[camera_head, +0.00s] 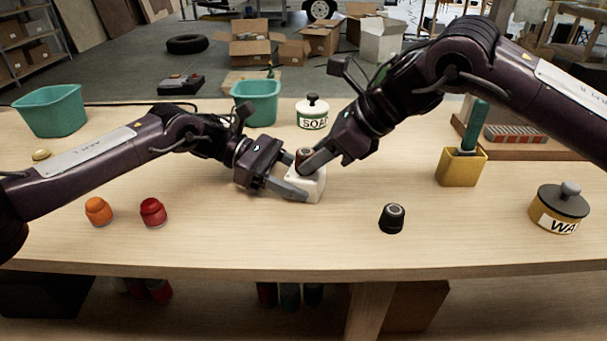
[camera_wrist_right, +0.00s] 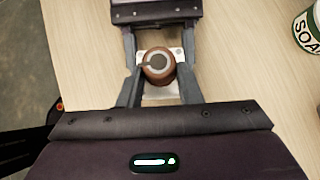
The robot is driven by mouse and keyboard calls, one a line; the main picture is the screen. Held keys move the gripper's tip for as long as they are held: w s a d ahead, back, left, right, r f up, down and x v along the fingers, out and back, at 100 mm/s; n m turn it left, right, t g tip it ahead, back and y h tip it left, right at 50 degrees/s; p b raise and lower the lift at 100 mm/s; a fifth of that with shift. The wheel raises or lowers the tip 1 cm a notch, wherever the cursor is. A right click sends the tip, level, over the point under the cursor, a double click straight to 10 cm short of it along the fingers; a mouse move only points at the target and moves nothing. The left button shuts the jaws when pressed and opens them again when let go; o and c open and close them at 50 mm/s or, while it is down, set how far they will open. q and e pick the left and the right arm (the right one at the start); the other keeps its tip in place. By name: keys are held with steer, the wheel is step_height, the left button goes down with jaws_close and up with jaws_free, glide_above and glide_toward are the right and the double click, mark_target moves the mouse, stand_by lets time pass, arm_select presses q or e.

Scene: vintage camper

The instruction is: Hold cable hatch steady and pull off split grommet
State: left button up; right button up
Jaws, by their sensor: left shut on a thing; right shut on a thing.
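The cable hatch (camera_head: 311,187) is a small white block standing on the wooden table near its middle. The split grommet (camera_head: 304,153) is a reddish-brown round piece on top of it. In the right wrist view the grommet (camera_wrist_right: 158,66) shows a pale ring and a dark slit, with the white hatch (camera_wrist_right: 160,91) partly visible around it. My left gripper (camera_head: 291,176) is shut on the hatch, one finger on each side. My right gripper (camera_head: 310,162) comes down from the upper right and is shut on the grommet. The grommet still sits at the hatch top; any gap is hidden.
A black cap (camera_head: 392,218) stands to the right. Orange (camera_head: 98,211) and red (camera_head: 152,211) knobs stand front left. A SOAP jar (camera_head: 312,113) and teal bin (camera_head: 258,104) stand behind. A yellow holder (camera_head: 461,168) and another jar (camera_head: 560,209) are at right. The front middle is clear.

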mark_target(302, 151)
steer(key=shift+r, duration=0.2)
steer(key=shift+r, duration=1.35)
steer(key=shift+r, duration=0.1)
arm_select(q)
steer(key=o, duration=0.8)
arm_select(e)
step_height(302, 151, up, 4)
steer(key=shift+f, duration=0.1)
arm_select(q)
steer(key=shift+o, duration=0.2)
